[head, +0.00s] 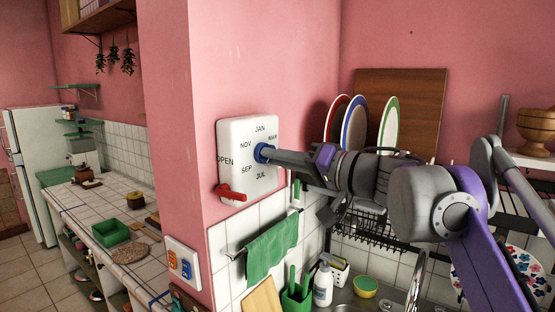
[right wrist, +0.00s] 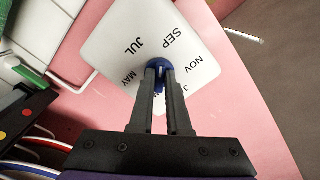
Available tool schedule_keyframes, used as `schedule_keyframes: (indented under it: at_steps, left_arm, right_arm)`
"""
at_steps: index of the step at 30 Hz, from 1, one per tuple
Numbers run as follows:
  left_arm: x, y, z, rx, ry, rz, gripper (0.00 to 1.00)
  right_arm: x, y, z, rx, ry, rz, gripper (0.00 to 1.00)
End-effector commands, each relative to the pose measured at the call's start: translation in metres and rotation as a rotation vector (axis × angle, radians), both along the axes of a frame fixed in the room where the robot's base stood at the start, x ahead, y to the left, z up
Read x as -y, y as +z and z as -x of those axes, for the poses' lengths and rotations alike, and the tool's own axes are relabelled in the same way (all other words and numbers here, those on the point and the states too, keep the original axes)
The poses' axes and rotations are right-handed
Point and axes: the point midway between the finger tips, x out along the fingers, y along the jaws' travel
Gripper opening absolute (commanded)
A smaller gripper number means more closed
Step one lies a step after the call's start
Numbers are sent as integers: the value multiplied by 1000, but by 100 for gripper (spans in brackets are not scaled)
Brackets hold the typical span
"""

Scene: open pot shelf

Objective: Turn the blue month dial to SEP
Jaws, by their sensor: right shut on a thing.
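A white panel (head: 234,135) with month labels is on the pink wall; it also shows in the right wrist view (right wrist: 110,42). Its blue month dial (head: 259,153) is at the panel's middle; SEP is printed to its lower left in the head view. My right gripper (head: 271,154) reaches in from the right, its fingers shut on the dial. In the right wrist view, blue of the dial (right wrist: 159,64) shows at and between the fingertips (right wrist: 160,70). The fingers hide much of the dial, and I cannot tell which month it points at. My left gripper is not in view.
A red lever (head: 231,193) sticks out at the panel's lower left, near the word OPEN. Below are a green towel (head: 271,251) on a rail and a switch plate (head: 183,263). A rack with plates (head: 355,122) stands right, behind my arm.

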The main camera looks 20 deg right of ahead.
Motion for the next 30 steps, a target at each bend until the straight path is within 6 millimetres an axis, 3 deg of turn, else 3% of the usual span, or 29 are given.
schedule_keyframes:
  at_steps: [12, 28, 29, 30]
  left_arm:
    - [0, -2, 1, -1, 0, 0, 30]
    - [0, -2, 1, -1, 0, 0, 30]
    - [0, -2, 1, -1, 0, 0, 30]
    - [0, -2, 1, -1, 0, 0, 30]
  right_arm:
    - [0, 0, 0, -109, 1, -138, 0]
    - [-1, 0, 0, -123, 1, -154, 0]
    - [-1, 0, 0, -123, 1, -154, 18]
    - [-1, 0, 0, -123, 1, -154, 26]
